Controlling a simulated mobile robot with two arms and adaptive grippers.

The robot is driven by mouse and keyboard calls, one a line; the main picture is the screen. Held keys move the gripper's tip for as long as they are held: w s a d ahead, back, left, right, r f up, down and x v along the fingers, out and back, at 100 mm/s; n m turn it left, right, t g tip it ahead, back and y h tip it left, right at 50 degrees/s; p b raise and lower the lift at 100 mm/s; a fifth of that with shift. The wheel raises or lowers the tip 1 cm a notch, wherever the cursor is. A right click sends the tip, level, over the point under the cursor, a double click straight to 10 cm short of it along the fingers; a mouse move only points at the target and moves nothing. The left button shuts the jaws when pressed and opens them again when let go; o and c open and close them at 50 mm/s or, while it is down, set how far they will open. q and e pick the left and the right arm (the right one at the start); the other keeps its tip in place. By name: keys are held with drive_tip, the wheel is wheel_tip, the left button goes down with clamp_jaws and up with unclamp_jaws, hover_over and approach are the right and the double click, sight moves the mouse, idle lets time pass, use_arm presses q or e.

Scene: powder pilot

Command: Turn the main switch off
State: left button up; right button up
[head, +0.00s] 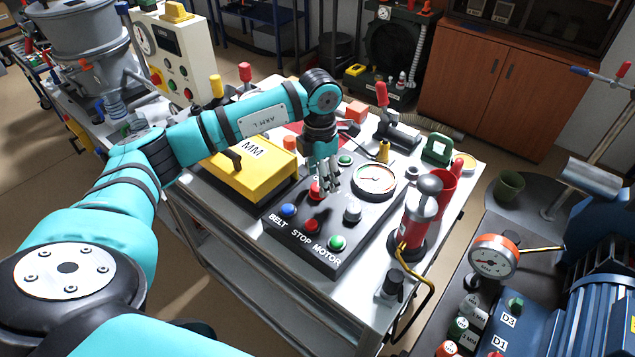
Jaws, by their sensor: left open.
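A black control panel (300,257) lies on the white table. Its front edge reads BELT, STOP, MOTOR, with a blue button (288,210), a red button (312,226) and a green button (337,243). A red knob (315,190), a grey knob (352,212) and a round gauge (375,180) are behind these. No label naming the main switch is readable. A yellow box (262,178) marked MM, with a dark lever (233,158), stands left of the panel. My left gripper (331,186) is open and points down over the panel, close to the red knob; contact cannot be told.
A red cylinder (420,218) with a hose stands right of the panel. A red-handled clamp (383,98) and a green block (437,149) are behind. A blue motor (590,310) and a small dial (493,256) fill the lower right.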

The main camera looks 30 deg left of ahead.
sight(317, 186)
use_arm(q)
wheel_tip(317, 186, up, 10)
drive_tip(key=shift+s+a+f, duration=0.25)
idle(0.3)
drive_tip(key=shift+f, duration=0.1)
